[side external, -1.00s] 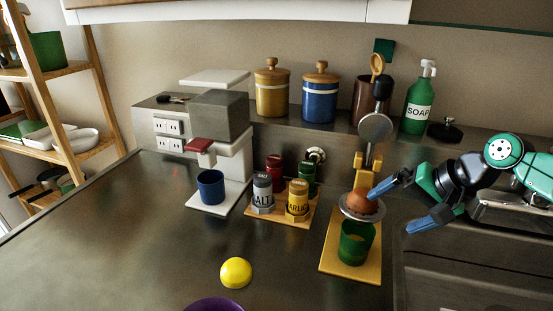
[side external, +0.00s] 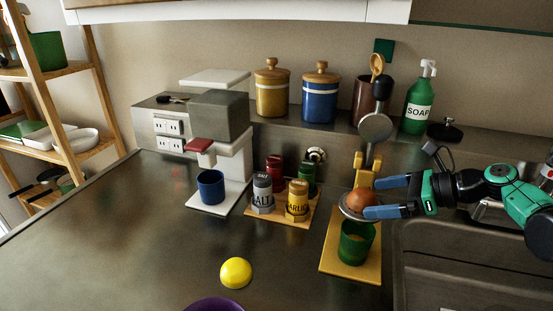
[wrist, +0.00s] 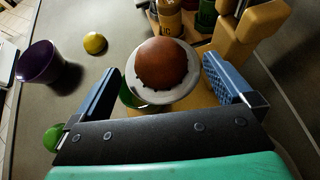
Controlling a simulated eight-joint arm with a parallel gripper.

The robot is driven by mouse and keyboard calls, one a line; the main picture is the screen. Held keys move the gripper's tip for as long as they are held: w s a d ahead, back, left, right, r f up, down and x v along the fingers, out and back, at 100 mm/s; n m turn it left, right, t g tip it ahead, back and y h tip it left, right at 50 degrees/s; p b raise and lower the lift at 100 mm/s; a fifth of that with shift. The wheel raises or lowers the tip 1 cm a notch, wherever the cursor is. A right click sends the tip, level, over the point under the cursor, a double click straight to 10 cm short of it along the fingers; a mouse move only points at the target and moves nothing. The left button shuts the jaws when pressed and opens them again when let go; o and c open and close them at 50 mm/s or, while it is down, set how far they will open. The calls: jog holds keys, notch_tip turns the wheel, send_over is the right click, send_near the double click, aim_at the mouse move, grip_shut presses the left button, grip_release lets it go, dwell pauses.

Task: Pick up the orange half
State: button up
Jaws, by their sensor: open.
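The orange half (side external: 361,200) is a brown-orange dome resting cut side down on the pale dish (side external: 345,211) of a yellow juicer (side external: 364,168). It also shows in the wrist view (wrist: 167,63), with the white dish rim (wrist: 163,97) around its base. My gripper (side external: 372,198) is open, with its blue fingers pointing left at the height of the orange half. In the wrist view my gripper (wrist: 162,66) has one finger on each side of the orange half, with gaps visible. Contact cannot be seen. The far side of the orange half is hidden.
A green glass (side external: 356,244) stands under the dish on a yellow base (side external: 338,266). Shaker jars (side external: 297,201) stand left of the juicer. A yellow dome (side external: 236,272) and purple bowl (side external: 214,304) lie farther left. A sink (side external: 470,260) is right.

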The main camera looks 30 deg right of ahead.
aim_at(375, 197)
jog(key=shift+x, duration=0.85)
jog(key=c, duration=1.3)
jog(key=shift+r, duration=0.1)
jog(key=shift+r, duration=4.9)
